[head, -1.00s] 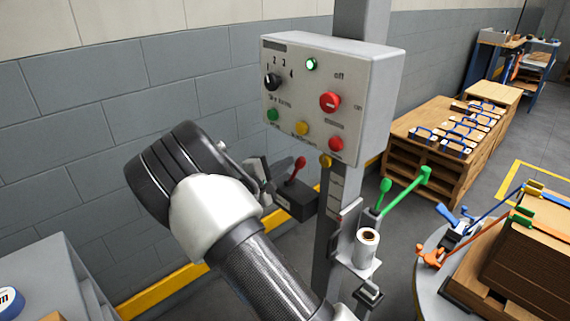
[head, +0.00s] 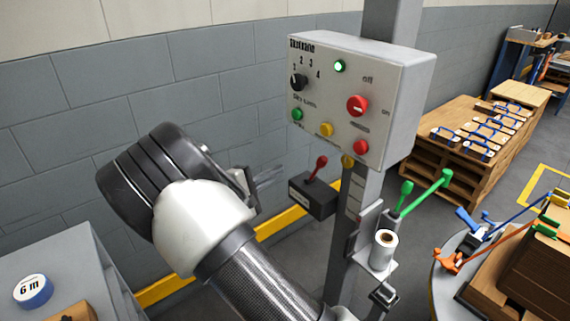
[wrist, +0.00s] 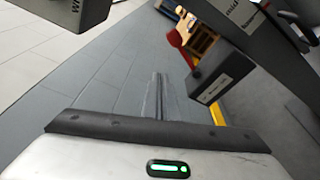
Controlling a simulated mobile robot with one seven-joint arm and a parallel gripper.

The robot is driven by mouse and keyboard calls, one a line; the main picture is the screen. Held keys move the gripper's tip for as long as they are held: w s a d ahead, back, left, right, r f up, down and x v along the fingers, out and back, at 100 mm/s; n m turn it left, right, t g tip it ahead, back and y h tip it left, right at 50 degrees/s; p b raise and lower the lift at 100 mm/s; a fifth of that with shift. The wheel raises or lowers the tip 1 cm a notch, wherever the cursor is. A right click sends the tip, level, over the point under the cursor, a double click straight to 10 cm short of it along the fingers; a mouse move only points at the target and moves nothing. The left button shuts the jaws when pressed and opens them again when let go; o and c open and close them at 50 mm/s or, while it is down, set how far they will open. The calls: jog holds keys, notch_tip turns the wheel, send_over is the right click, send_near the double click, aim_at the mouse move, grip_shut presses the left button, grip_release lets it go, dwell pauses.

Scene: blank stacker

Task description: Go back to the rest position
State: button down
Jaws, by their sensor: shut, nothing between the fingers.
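My gripper (head: 270,176) is at the end of my arm, left of the control post in the head view. Its thin fingers are together and hold nothing. In the wrist view the closed fingers (wrist: 160,95) point at the grey wall and floor. A dark box with a red-knobbed lever (head: 315,192) is just right of the fingertips, with a gap between them. The same lever box also shows in the wrist view (wrist: 218,80). The control box (head: 350,105) has a green lamp lit and sits above and right of my gripper.
The grey post (head: 350,235) carries green levers (head: 425,195) and a white roll (head: 382,250). A round table with stacked boards and clamps (head: 510,265) is at right. A grey cabinet (head: 75,260) with a blue tape roll (head: 33,291) is at lower left.

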jog(key=shift+s+a, duration=0.2)
jog(key=s+d+r+m+g+y, duration=0.2)
jog(key=s+d+r+m+g, duration=0.25)
jog(key=s+d, duration=0.35)
jog(key=s+d+r+m+g+y, duration=0.1)
jog(key=s+d+r+m+g, duration=0.3)
jog(key=s+d, duration=0.3)
jog(key=s+a+r+m+t+y, duration=0.1)
jog(key=s+r+m+y, duration=0.15)
jog(key=s, duration=0.45)
jog(key=s+a+r+m+y, duration=0.1)
jog(key=s+a+r+y, duration=0.15)
jog(key=s, duration=0.35)
jog(key=s+a+r+m+t+y, duration=0.1)
jog(key=s+r+y, duration=0.1)
jog(key=s+y, duration=0.35)
notch_tip(320, 180, up, 24)
jog(key=s+h+p, duration=0.1)
jog(key=p, duration=2.2)
jog(key=shift+s+f+h+p, duration=0.15)
jog(key=shift+f+h+p, duration=0.05)
jog(key=shift+h+p, duration=0.2)
